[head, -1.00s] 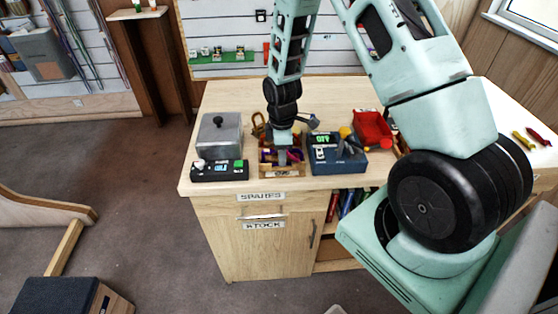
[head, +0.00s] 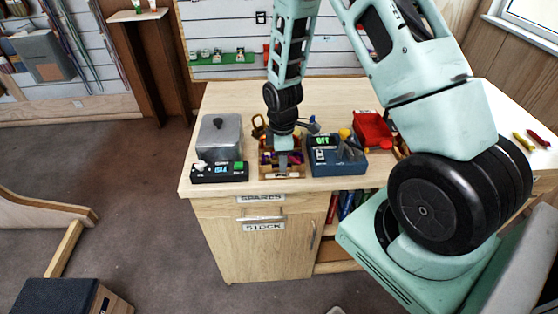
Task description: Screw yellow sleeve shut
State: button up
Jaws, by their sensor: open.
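My gripper (head: 284,167) points down over the wooden tray (head: 281,175) at the front of the bench. It is open, with its fingertips low among the small coloured things in the tray. Purple, red and yellowish bits show beside the fingers. The yellow sleeve cannot be told apart at this size, and the gripper hides part of the tray.
Left of the tray are a grey box with a black knob (head: 219,138) and a black device with a display (head: 219,172). The bench top (head: 235,97) behind is clear.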

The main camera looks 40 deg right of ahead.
jog(key=shift+s+a, duration=0.15)
jog(key=shift+s, duration=0.1)
jog(key=shift+r, duration=0.15)
jog(key=shift+r+p, duration=1.05)
jog(key=shift+r, duration=0.2)
jog(key=shift+w+d, duration=0.6)
jog(key=shift+w, duration=0.3)
jog(key=shift+d+f+b, duration=0.2)
jog(key=shift+f+b, duration=0.8)
jog(key=shift+f, duration=0.45)
jog(key=shift+s+a, duration=0.65)
jog(key=shift+s, duration=0.35)
